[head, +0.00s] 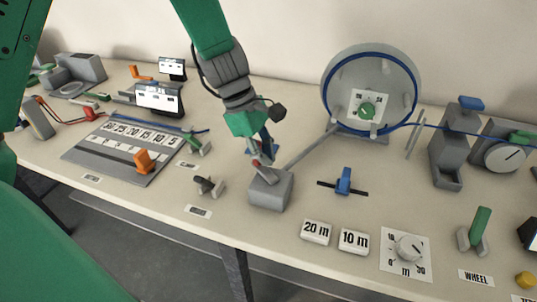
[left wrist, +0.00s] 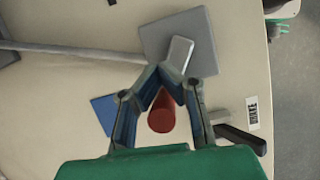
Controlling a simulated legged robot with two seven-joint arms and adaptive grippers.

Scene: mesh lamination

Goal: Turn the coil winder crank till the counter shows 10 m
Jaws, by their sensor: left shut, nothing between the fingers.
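The coil winder has a grey drum (head: 330,80) with blue cable around its rim. A shaft (head: 312,146) links it to a grey crank box (head: 270,192), which also shows in the left wrist view (left wrist: 150,42). The crank has a light grey arm (left wrist: 180,50) and a red handle (left wrist: 161,118). My left gripper (head: 262,158) is over the box, its fingertips (left wrist: 164,70) together. The red handle shows in the gap behind the tips; I cannot tell whether they touch. The counter dial (head: 408,247) is marked up to 30 m; its exact reading is unclear. My right gripper is not in view.
Blocks marked 20 m (head: 316,232) and 10 m (head: 354,241) lie near the front edge. A blue clamp (head: 343,182) stands right of the crank box. A dark-handled lever (head: 208,187) stands left of it. A numbered board (head: 120,150) lies further left.

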